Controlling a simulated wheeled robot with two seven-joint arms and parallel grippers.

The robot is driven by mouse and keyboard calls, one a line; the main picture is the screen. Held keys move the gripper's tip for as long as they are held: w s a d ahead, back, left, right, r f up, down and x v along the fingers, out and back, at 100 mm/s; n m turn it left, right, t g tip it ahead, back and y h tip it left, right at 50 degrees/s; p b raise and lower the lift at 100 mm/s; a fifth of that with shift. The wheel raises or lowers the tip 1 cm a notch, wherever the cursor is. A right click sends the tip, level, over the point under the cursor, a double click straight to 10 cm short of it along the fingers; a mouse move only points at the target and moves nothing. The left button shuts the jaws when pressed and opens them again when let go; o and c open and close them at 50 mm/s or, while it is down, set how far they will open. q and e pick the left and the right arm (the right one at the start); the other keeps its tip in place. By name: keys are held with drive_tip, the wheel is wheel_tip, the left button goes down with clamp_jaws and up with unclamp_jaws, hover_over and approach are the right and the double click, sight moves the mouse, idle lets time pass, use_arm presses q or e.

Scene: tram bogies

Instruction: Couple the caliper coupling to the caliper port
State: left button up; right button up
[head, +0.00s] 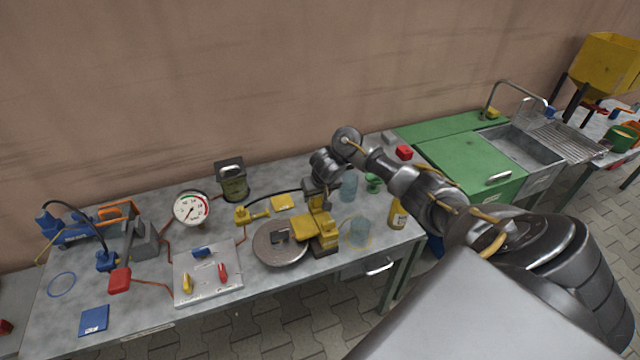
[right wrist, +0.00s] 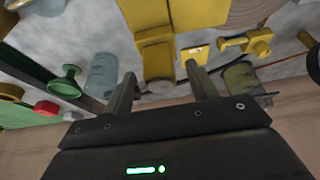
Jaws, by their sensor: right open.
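A yellow caliper (head: 322,240) stands at the edge of a round disc (head: 268,250) on the bench. A yellow fitting (head: 252,214) lies left of it at the end of a black hose; it also shows in the right wrist view (right wrist: 248,42). A blue fitting (head: 107,261) hangs on a black hose from a blue pump at the left. No label tells me which fitting is the caliper coupling, and I cannot make out the port. My right gripper (head: 317,207) is open over the caliper; in its wrist view nothing is clamped between the fingers (right wrist: 160,86).
A gauge (head: 192,208) and a lidded jar (head: 232,182) stand behind a plate with coloured levers (head: 208,284). A blue pad (head: 94,321) lies front left. Green cabinets and a sink lie right.

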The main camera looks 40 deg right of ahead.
drive_tip(key=p+v, duration=0.5)
drive_tip(key=v, duration=0.4)
drive_tip(key=shift+f, duration=0.1)
